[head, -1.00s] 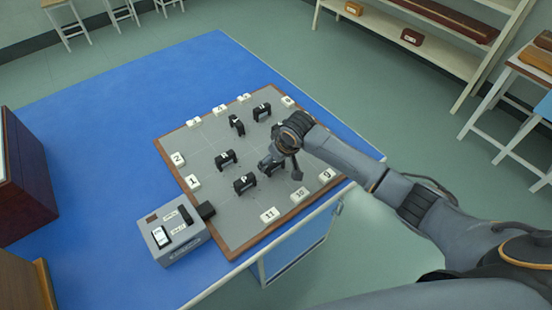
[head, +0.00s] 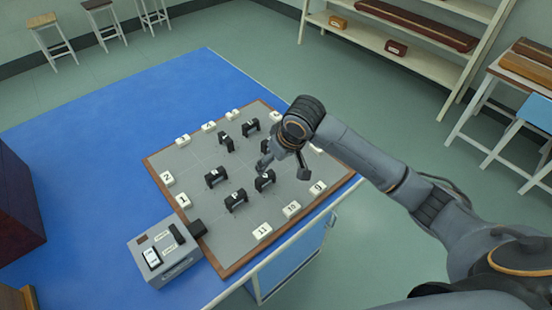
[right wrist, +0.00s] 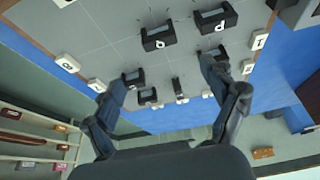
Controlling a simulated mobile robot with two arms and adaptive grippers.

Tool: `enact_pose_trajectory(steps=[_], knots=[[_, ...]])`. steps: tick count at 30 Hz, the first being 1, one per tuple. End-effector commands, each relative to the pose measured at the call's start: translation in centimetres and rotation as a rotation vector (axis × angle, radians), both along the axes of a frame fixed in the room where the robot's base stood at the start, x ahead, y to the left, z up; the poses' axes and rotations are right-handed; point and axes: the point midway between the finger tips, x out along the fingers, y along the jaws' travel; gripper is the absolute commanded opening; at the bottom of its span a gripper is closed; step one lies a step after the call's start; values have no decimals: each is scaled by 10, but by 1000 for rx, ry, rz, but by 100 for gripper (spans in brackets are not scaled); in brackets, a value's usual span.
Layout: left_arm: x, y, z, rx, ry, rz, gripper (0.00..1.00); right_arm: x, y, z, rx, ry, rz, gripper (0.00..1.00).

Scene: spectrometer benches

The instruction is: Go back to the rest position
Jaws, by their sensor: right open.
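My right gripper (head: 283,170) is open and empty, raised above the right half of a grey board (head: 187,157) with a brown wooden rim. In the right wrist view the gripper (right wrist: 173,70) shows both fingers spread, pointing toward the board, with nothing between them. Several black lettered blocks stand on the board, including a front one (head: 236,201), a left one (head: 215,177) and one below the gripper (head: 265,181). The gripper appears apart from them. My left gripper is not in view.
White numbered tiles, such as 11 (head: 262,232), line the board's edges. A grey box (head: 165,262) with a switch stands at its front left corner. A shelf (head: 400,52) and stools (head: 50,45) stand beyond.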

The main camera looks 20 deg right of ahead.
Motion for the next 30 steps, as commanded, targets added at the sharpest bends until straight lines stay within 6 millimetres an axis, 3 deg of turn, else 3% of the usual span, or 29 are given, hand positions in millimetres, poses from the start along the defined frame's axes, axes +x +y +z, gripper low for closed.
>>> enact_pose_trajectory(steps=[17,20,25,30], knots=[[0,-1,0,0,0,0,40,-7,6,-5,6,3,12,85],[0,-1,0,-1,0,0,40,-28,20,-22,23,8,39,85],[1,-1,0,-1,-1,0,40,-91,47,-54,68,3,70,85],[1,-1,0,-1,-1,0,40,-154,45,-71,78,0,25,85]])
